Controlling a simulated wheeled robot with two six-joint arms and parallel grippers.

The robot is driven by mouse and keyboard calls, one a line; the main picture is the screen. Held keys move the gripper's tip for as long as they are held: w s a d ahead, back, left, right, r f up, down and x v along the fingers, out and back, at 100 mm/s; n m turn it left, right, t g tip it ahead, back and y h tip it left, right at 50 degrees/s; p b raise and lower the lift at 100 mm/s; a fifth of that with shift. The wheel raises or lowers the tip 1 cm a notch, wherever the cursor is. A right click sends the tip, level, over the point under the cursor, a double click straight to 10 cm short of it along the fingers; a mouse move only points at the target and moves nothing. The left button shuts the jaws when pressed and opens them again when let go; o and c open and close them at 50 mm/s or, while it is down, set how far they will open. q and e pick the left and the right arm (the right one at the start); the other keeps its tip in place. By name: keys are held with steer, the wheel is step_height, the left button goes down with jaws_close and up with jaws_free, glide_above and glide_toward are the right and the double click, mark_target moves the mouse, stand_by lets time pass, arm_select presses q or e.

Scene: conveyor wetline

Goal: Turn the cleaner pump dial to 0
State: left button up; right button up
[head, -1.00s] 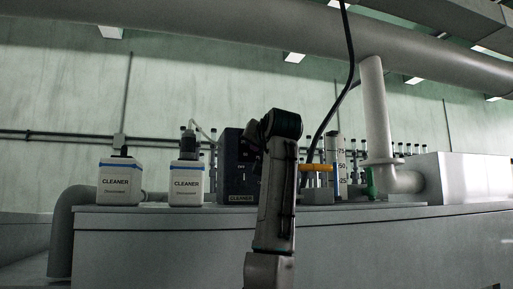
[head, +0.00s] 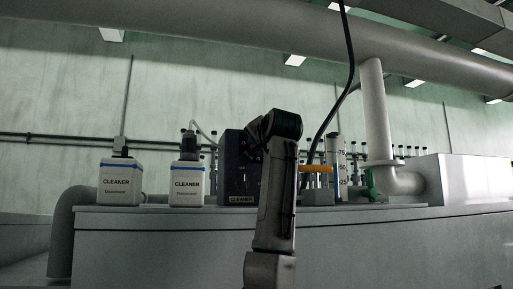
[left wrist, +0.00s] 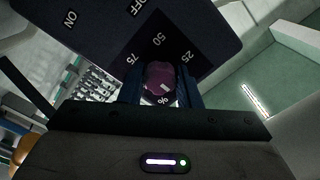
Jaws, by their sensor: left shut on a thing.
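The cleaner pump (head: 231,165) is a dark box labelled CLEANER on the grey bench top, partly hidden behind my left arm in the head view. In the left wrist view its dark panel (left wrist: 110,25) shows the marks ON, OFF, 75, 50 and 25. The dial (left wrist: 158,75) is a purple-red knob with a small pale mark on its near side. My left gripper (left wrist: 160,88) is shut on the dial, one finger on each side. Its fingertips are hidden in the head view. The 0 mark is not readable. My right gripper is not in view.
Two white CLEANER bottles (head: 120,182) (head: 187,184) stand left of the pump. Right of it are an orange-yellow part (head: 318,169), a graduated cylinder (head: 336,165) and a grey pipe (head: 374,110). A black hose hangs above.

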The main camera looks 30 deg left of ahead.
arm_select(q)
steer(key=o, duration=1)
steer(key=shift+d, duration=0.1)
steer(key=b+v, duration=0.4)
steer(key=v, duration=0.7)
steer(key=shift+b, duration=0.35)
steer(key=shift+w, duration=0.1)
